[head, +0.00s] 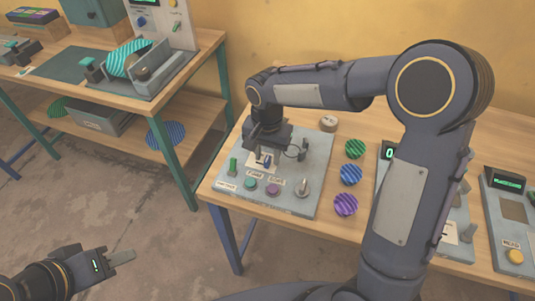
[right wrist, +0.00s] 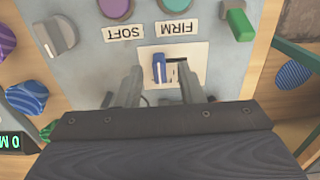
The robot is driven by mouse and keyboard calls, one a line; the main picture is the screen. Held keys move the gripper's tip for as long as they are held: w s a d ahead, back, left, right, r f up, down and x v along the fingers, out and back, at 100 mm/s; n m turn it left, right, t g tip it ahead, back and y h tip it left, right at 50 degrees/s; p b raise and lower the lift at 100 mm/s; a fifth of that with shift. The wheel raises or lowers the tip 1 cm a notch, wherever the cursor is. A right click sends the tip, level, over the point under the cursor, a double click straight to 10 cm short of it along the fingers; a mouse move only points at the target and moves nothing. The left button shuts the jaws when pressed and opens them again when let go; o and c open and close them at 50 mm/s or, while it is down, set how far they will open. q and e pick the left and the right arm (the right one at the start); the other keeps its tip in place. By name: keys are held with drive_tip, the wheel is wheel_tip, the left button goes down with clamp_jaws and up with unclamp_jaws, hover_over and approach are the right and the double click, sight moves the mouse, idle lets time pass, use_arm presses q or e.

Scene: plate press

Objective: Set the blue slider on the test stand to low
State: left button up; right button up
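The test stand (head: 311,160) is a grey panel on the right-hand wooden table. Its small blue slider (head: 267,160) sits on a white plate; in the right wrist view the slider (right wrist: 159,68) stands at the left part of the plate's dark slot. I cannot read any low mark. My right gripper (head: 262,154) is over the panel, and in the right wrist view its two fingers are apart, one on each side of the slider, with gaps showing. My left gripper (head: 121,257) is low at the left, away from the tables; its finger gap is not clear.
The panel also has a green lever (head: 233,166), a teal button (head: 250,184), a purple button (head: 272,189) and a grey knob (head: 302,187). Green, blue (head: 350,174) and purple discs lie to its right. Another table with green legs (head: 185,172) stands at left.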

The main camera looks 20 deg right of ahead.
drive_tip(key=shift+f, duration=0.25)
drive_tip(key=shift+c, duration=0.2)
clamp_jaws()
drive_tip(key=w+a, duration=0.2)
drive_tip(key=a, duration=0.1)
drive_tip(key=shift+p, duration=0.3)
